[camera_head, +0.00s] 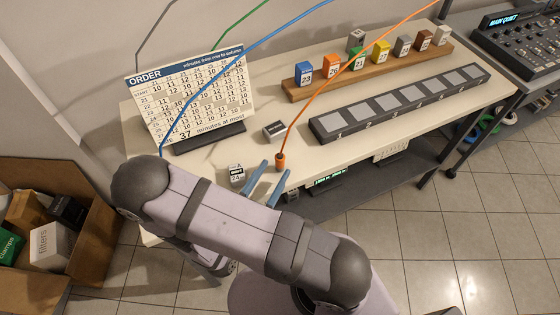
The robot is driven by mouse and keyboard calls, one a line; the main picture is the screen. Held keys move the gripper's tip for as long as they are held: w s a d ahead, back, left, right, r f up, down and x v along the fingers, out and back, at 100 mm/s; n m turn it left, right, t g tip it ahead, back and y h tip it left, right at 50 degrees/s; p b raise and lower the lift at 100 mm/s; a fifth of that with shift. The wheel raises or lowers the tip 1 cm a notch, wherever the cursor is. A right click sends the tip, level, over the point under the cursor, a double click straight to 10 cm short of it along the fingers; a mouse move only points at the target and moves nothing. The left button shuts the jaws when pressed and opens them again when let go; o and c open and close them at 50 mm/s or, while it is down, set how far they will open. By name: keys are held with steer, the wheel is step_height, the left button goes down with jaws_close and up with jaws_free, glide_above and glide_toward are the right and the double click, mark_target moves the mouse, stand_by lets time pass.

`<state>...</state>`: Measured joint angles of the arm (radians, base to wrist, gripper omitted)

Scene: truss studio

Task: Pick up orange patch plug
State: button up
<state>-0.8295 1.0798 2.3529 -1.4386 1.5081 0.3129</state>
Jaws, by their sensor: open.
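The orange patch plug (280,161) stands on the cream table near its front edge, with an orange cable (335,70) rising from it to the upper right. My gripper (273,167) is open. Its two blue-grey fingers point up toward the plug from the lower left, with tips close to it. I cannot tell whether a finger touches the plug. The rest of the gripper is hidden behind my arm.
An order board (190,100) stands left. A wooden rack (300,92) with coloured blocks and a dark slotted tray (330,132) lie right.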

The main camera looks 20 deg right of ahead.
mark_target(278, 162)
steer(key=shift+w+d+n+t+y, duration=0.15)
steer(key=shift+d+n+t+y, duration=0.1)
steer(key=shift+n+t+y, duration=0.4)
steer(key=shift+p+x, duration=0.7)
steer(key=shift+x, duration=0.55)
steer(key=shift+p+x, duration=0.4)
steer(key=shift+x, duration=0.85)
jaws_close()
